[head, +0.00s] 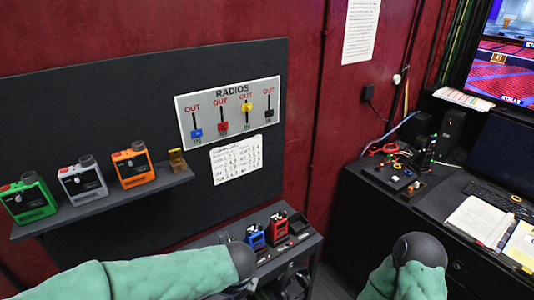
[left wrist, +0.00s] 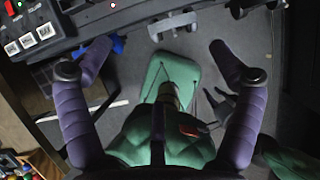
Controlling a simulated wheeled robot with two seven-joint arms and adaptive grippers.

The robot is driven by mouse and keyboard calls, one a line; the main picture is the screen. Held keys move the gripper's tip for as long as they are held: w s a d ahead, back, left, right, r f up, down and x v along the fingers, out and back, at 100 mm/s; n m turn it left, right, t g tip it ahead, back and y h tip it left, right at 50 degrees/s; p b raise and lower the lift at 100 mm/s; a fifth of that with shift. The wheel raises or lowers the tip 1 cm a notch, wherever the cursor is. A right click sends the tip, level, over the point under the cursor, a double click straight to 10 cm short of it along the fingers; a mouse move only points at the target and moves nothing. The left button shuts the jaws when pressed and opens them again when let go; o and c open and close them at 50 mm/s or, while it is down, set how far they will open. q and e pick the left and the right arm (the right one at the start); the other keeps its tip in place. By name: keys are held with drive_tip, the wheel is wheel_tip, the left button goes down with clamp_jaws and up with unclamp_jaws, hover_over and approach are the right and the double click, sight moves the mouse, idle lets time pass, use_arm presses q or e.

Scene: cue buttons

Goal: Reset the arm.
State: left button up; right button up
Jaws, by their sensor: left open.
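My left arm (head: 130,280) comes in from the left in the head view, its dark wrist joint (head: 240,262) in front of a low black desk. My left gripper shows in the left wrist view (left wrist: 160,55) with two purple fingers spread wide and nothing between them. In the head view its fingers are hard to make out against dark parts. My right arm (head: 415,270) shows at the bottom right as a green link with a dark joint. I cannot make out its gripper.
Green (head: 28,198), grey (head: 83,180) and orange (head: 133,165) radios stand on a wall shelf. Blue (head: 255,237) and red (head: 278,229) radios stand on the low desk. A RADIOS board (head: 228,110) hangs above. A black counter (head: 368,200) with a keyboard is at right.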

use_arm(q)
drive_tip(key=s+f+n+g+h+b, duration=0.1)
drive_tip(key=s+f+n, duration=0.3)
drive_tip(key=f+n, duration=0.6)
drive_tip(key=s+f+n+g+h, duration=0.1)
drive_tip(key=s+f+n+h, duration=0.2)
drive_tip(key=f+n, duration=0.6)
drive_tip(key=s+f+n+g+h+b, duration=0.1)
drive_tip(key=s+f+n, duration=0.5)
drive_tip(key=f, duration=1.2)
drive_tip(key=n+h, duration=0.1)
drive_tip(key=n, duration=0.3)
drive_tip(key=shift+s+d+n+g+b, duration=0.15)
drive_tip(key=shift+d+n+g+b, duration=0.1)
drive_tip(key=shift+n+g+b, duration=0.05)
use_arm(e)
drive_tip(key=f, duration=0.2)
drive_tip(key=shift+s+f, duration=0.3)
drive_tip(key=shift+s, duration=0.1)
